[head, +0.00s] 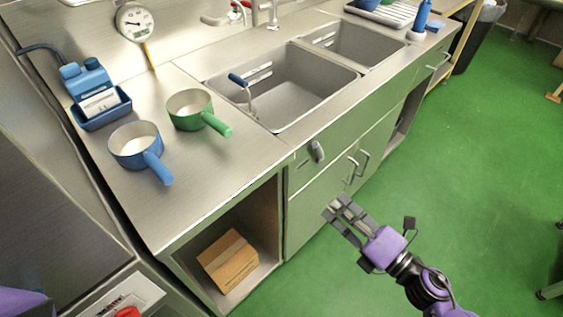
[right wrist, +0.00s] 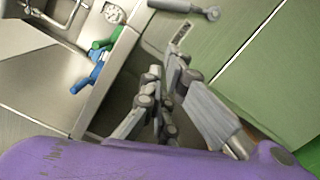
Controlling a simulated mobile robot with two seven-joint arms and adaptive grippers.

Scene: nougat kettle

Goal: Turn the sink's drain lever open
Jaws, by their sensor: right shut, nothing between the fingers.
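The drain lever (head: 316,151) is a small grey handle on the front panel below the sink (head: 290,95). In the right wrist view the grey lever (right wrist: 183,6) lies near the top edge, beside a small label plate (right wrist: 181,37). My right gripper (head: 339,209) is in front of the cabinet, below and slightly right of the lever in the head view. It is shut and empty, apart from the lever. In the right wrist view its fingers (right wrist: 170,80) point up towards the panel. My left gripper is out of view.
A blue pan (head: 135,143) and a green pan (head: 190,108) stand on the counter left of the sink. A cardboard box (head: 228,260) sits in the open bay below. Cabinet handles (head: 360,163) stick out near my right gripper. Green floor (head: 480,190) is clear at right.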

